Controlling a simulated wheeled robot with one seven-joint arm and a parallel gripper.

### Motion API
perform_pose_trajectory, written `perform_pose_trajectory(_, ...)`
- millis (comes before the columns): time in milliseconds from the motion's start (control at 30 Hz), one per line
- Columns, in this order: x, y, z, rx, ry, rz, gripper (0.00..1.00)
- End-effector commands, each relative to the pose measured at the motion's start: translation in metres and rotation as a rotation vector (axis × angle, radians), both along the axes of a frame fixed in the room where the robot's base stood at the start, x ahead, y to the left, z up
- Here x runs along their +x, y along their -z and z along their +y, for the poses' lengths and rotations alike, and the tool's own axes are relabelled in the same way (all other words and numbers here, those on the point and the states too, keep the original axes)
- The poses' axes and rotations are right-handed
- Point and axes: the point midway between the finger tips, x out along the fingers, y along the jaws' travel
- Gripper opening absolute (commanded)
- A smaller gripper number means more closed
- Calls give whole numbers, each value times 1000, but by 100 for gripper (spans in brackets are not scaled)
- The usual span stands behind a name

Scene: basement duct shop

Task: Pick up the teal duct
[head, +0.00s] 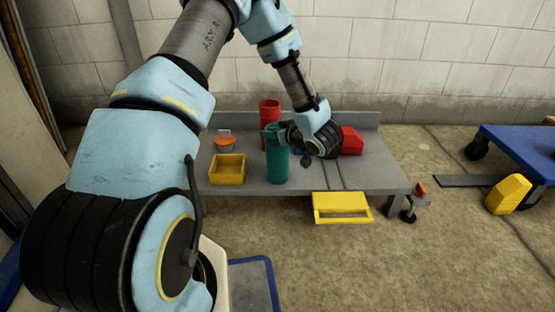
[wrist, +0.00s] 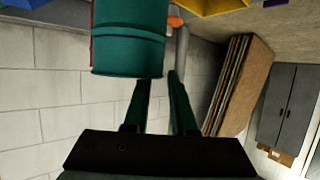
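The teal duct (head: 277,165) is an upright cylinder near the front middle of the grey bench in the head view. In the wrist view it fills the upper left as a ribbed teal cylinder (wrist: 130,40). My gripper (head: 270,132) is beside the duct's upper end, reaching in from the right. In the wrist view its two dark fingers (wrist: 163,76) stand apart with a gap between them. The left finger's tip is hidden at the duct's edge, and the right finger shows to the duct's right. I cannot tell whether either finger touches the duct.
The grey bench (head: 305,183) also holds a red cylinder (head: 269,110), a yellow bin (head: 228,172), an orange-topped item (head: 225,139) and a red box (head: 351,140). A blue cart (head: 525,150) and yellow block (head: 508,194) stand right.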

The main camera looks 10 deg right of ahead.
Motion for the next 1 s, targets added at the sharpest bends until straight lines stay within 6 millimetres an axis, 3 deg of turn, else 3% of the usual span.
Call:
perform_pose_trajectory(200,0,0,0,0,0,0,0)
perform_pose_trajectory(1000,0,1,0,0,0,1,0)
